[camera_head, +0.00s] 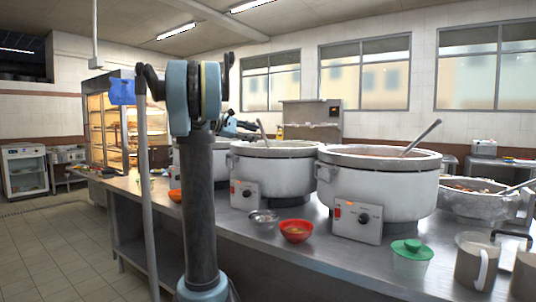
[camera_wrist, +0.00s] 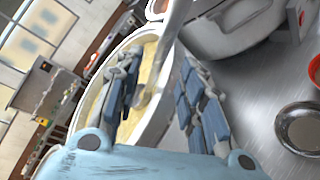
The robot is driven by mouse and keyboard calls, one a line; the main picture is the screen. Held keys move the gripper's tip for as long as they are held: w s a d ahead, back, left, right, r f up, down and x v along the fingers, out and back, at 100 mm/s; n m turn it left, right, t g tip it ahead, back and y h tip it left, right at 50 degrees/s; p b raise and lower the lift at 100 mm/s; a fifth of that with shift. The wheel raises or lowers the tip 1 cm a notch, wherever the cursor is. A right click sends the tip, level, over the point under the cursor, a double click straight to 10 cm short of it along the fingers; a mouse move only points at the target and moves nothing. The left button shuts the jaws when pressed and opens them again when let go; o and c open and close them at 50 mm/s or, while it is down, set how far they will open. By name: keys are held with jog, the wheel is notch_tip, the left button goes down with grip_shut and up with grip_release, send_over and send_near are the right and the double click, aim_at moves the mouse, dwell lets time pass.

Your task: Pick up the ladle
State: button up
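A metal ladle (camera_head: 262,131) leans out of the middle stockpot (camera_head: 272,172). In the wrist view a ladle (camera_wrist: 171,45) stands in a pot of yellowish congee (camera_wrist: 148,52), its shaft showing between my two fingers. My gripper (camera_wrist: 160,62) is open, with a blue-padded finger on each side of the shaft. I cannot tell whether either finger touches it. In the head view my gripper (camera_head: 240,126) is at the middle pot's rim, partly hidden behind my arm. A second ladle (camera_head: 421,137) leans in the near right pot (camera_head: 385,183).
A metal bowl (camera_head: 263,218), a red bowl (camera_head: 296,231) and a green-lidded container (camera_head: 410,258) stand on the counter (camera_head: 330,258) before the pots. Mugs (camera_head: 477,262) stand at the right. Another pot (camera_wrist: 235,28) is close beside my gripper in the wrist view.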

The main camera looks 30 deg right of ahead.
aim_at(264, 137)
jog(key=shift+x, duration=2.9)
jog(key=shift+r, duration=0.1)
grip_shut()
